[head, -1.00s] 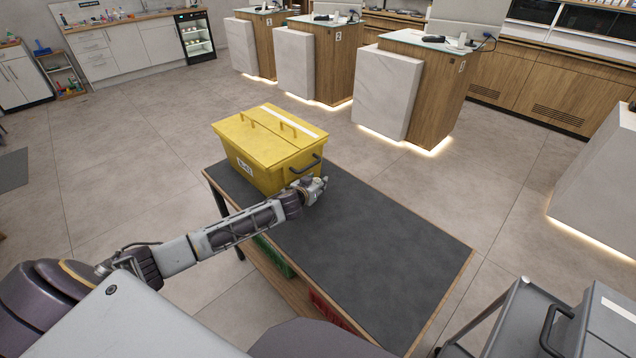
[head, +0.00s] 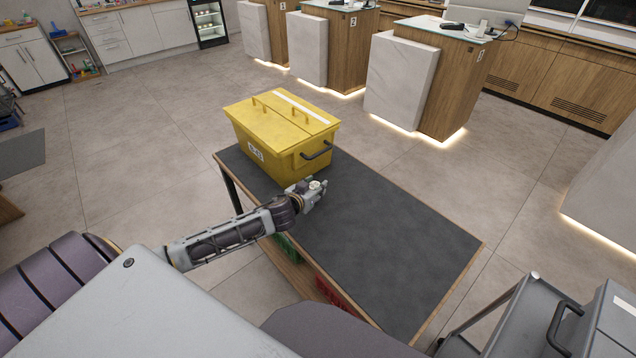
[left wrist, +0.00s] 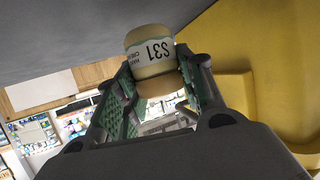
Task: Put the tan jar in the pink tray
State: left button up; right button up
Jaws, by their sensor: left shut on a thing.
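The tan jar (left wrist: 150,58) has a white label reading S31 and sits between the fingers of my left gripper (left wrist: 153,85) in the left wrist view. The gripper is shut on it. In the head view my left gripper (head: 318,188) is over the dark table top, just in front of the yellow box, and the pale top of the jar shows between its fingers. I cannot tell whether the jar touches the table. The pink tray is not seen in either view. My right gripper is not in view.
A lidded yellow box (head: 283,135) stands on the far left end of the table (head: 390,240); the rest of the table top is bare. Green and red crates (head: 335,293) sit on the shelf below. A grey cart (head: 520,320) stands at the lower right.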

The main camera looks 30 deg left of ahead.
pick_arm(q)
jog(key=shift+s+d, duration=0.1)
jog(key=shift+s, duration=0.8)
jog(key=shift+s+d, duration=0.1)
jog(key=shift+s, duration=2.2)
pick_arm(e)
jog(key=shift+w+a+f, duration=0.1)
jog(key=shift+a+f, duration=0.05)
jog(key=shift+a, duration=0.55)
pick_arm(q)
jog(key=shift+h, duration=0.3)
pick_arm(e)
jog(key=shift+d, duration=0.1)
